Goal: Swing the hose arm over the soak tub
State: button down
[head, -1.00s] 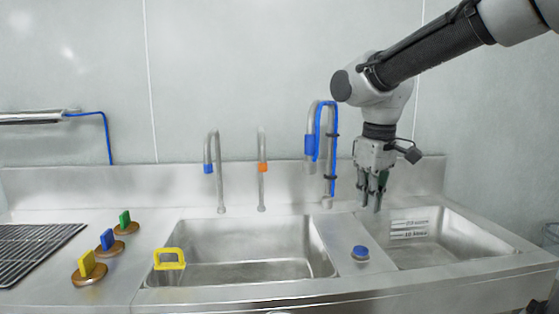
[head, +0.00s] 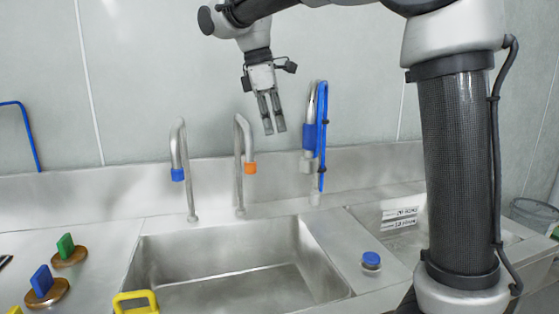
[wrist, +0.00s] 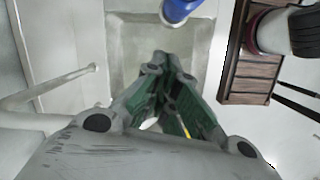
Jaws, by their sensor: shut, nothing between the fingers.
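The hose arm (head: 323,150) is a grey bent pipe with a blue hose and blue collar, standing at the back ledge. Its spout hangs slightly left of its post, above the ledge behind the large middle basin (head: 225,285). The right basin (head: 400,238) has a label plate on its wall, too small to read surely; it may be the soak tub. My arm hides much of it. My gripper (head: 274,131) is shut and empty, pointing down, left of the hose arm and apart from it. Its fingers (wrist: 172,60) show in the wrist view, beside a blue piece (wrist: 178,10).
A blue-collared tap (head: 180,165) and an orange-collared tap (head: 243,160) stand left of the hose arm. A yellow handle (head: 135,299) is on the middle basin's front left edge. A blue knob (head: 371,260) sits between the basins. Green (head: 66,246) and blue (head: 41,281) valve handles are left.

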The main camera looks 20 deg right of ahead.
aim_at(314, 149)
jog(key=shift+s+d+n, duration=0.2)
jog(key=shift+s+n, duration=0.1)
jog(key=shift+n, duration=0.1)
jog(key=x, duration=1)
jog(key=shift+s, duration=0.15)
jog(key=shift+d, duration=0.15)
